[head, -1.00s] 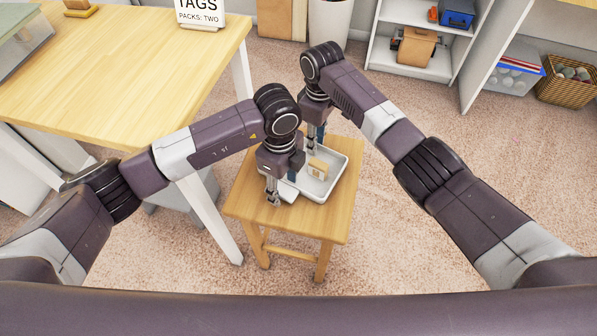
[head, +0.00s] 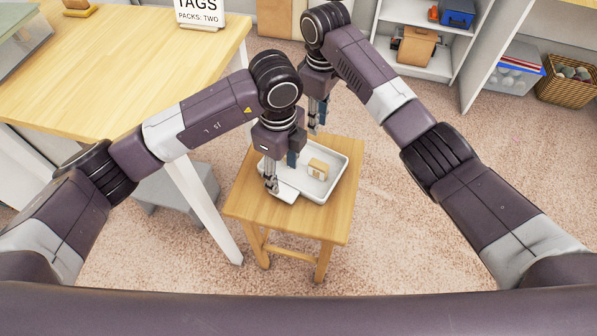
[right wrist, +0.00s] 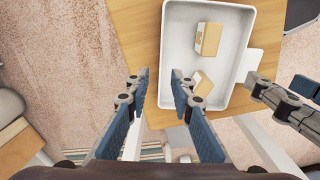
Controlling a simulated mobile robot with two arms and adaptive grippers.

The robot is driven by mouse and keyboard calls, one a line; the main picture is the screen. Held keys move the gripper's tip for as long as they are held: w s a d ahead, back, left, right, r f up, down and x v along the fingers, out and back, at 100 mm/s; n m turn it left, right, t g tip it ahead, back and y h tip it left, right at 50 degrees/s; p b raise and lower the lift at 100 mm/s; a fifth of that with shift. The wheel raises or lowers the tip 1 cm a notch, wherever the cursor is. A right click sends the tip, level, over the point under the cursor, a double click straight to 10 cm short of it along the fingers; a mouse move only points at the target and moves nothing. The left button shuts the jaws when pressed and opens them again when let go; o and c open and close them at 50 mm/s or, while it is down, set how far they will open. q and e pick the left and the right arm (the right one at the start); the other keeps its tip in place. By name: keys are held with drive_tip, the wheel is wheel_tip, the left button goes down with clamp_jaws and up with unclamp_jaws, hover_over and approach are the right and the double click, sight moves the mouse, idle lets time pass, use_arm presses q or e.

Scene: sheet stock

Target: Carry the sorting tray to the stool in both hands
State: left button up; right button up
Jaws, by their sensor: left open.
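The white sorting tray (head: 327,189) rests on the wooden stool (head: 335,222). In the right wrist view the tray (right wrist: 222,12) holds two small tan-and-white boxes, one upper (right wrist: 208,39) and one lower (right wrist: 201,84). The head view shows one box (head: 318,169) clearly. My left gripper (head: 271,186) is open above the tray's near-left side, close to a white handle tab (head: 286,193). My right gripper (head: 314,129) is raised above the tray's far side. In the right wrist view its blue fingers (right wrist: 159,76) are spread with nothing between them.
A wooden table (head: 120,75) with a TAGS sign (head: 199,12) stands at left. Shelving (head: 410,65), a clear bin (head: 516,70) and a wicker basket (head: 566,85) line the back right. Carpet right of the stool is clear.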

wheel_tip(320, 180, up, 4)
drive_tip(key=shift+f, duration=0.1)
use_arm(q)
drive_tip(key=o, duration=0.8)
drive_tip(key=o, duration=0.6)
drive_tip(key=shift+o, duration=0.2)
wheel_tip(320, 180, up, 9)
drive_tip(key=p, duration=0.6)
drive_tip(key=shift+p, duration=0.3)
use_arm(e)
wheel_tip(320, 180, up, 6)
drive_tip(key=shift+r, duration=0.25)
